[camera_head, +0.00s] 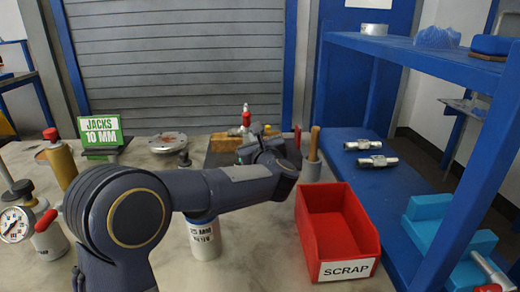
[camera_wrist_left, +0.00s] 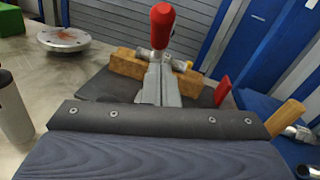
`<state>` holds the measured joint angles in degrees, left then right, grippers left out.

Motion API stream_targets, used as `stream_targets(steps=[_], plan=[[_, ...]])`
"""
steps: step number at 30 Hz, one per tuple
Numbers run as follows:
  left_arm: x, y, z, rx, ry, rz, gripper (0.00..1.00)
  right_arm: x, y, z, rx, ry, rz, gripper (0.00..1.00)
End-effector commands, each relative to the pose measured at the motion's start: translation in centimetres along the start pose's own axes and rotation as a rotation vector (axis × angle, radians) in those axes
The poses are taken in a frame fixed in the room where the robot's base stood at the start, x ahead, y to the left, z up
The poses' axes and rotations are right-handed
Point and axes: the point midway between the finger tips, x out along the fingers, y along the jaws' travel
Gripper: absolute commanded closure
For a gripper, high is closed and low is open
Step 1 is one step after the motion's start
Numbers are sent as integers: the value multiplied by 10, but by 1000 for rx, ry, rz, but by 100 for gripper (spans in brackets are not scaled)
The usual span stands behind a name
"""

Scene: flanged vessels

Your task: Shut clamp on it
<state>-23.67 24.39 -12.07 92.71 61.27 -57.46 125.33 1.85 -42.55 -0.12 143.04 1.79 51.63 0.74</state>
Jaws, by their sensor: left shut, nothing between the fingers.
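The clamp has a red handle (camera_head: 246,118) standing upright at the back of the bench, partly hidden behind my left arm. In the left wrist view the red handle (camera_wrist_left: 161,25) rises above metal clamp parts at a wooden block (camera_wrist_left: 127,63). The block also shows in the head view (camera_head: 224,142). My left gripper (camera_head: 262,131) is shut and empty, close to the clamp on its near right side. In the wrist view its shut fingers (camera_wrist_left: 158,82) point toward the clamp and hide its lower part. I cannot tell whether they touch it. My right gripper is out of view.
A red SCRAP bin (camera_head: 347,270) stands right of my arm. A white labelled can (camera_head: 205,240) stands below my forearm. A wooden-handled tool (camera_head: 314,143) stands in a grey cup. A round flange (camera_head: 168,143) and a green JACKS sign (camera_head: 101,133) are to the left. Blue shelving (camera_head: 425,55) borders the right.

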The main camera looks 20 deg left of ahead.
Motion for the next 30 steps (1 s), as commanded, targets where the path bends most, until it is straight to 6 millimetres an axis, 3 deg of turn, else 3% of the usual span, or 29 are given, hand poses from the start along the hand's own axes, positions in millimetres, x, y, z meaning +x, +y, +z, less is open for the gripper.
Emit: stream_targets(steps=[3, 8, 20, 30], plan=[[10, 0, 13, -2, -1, 1, 100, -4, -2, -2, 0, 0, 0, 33], [17, 0, 18, -1, 1, 1, 100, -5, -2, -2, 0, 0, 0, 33], [18, 0, 20, -1, 3, 1, 100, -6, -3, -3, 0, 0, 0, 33], [20, -2, 27, 9, 53, 9, 100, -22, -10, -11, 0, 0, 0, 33]])
